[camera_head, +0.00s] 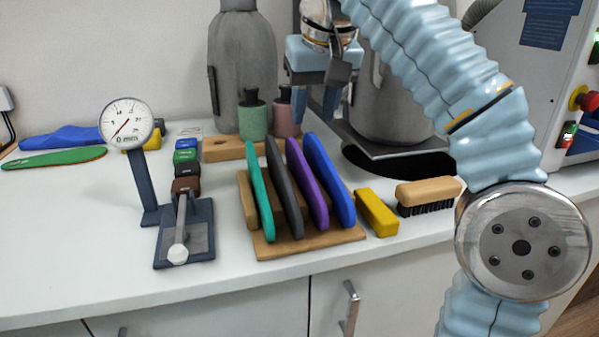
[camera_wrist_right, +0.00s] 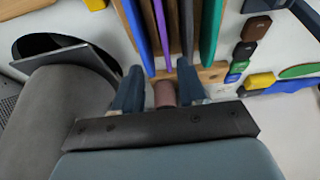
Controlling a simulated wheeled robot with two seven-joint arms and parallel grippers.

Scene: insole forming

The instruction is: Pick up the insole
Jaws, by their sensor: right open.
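A wooden rack (camera_head: 310,241) on the white counter holds upright insoles: teal (camera_head: 261,190), dark grey (camera_head: 284,188), purple (camera_head: 307,184) and blue (camera_head: 329,180). They also show at the top of the right wrist view, blue (camera_wrist_right: 136,28) at left and teal (camera_wrist_right: 211,30) at right. My right gripper (camera_head: 315,112) is open and empty, above the counter behind the rack. In the right wrist view its fingers (camera_wrist_right: 158,78) point towards the rack, apart from the insoles. A green insole (camera_head: 55,158) and a blue one (camera_head: 70,137) lie at the far left. My left gripper is out of view.
A dial gauge (camera_head: 128,122) stands left of the rack. A yellow block (camera_head: 377,212) and a brush (camera_head: 428,192) lie right of it. Green (camera_head: 253,121) and pink (camera_head: 284,119) bottles and grey machines (camera_head: 240,65) stand behind. The counter's front left is clear.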

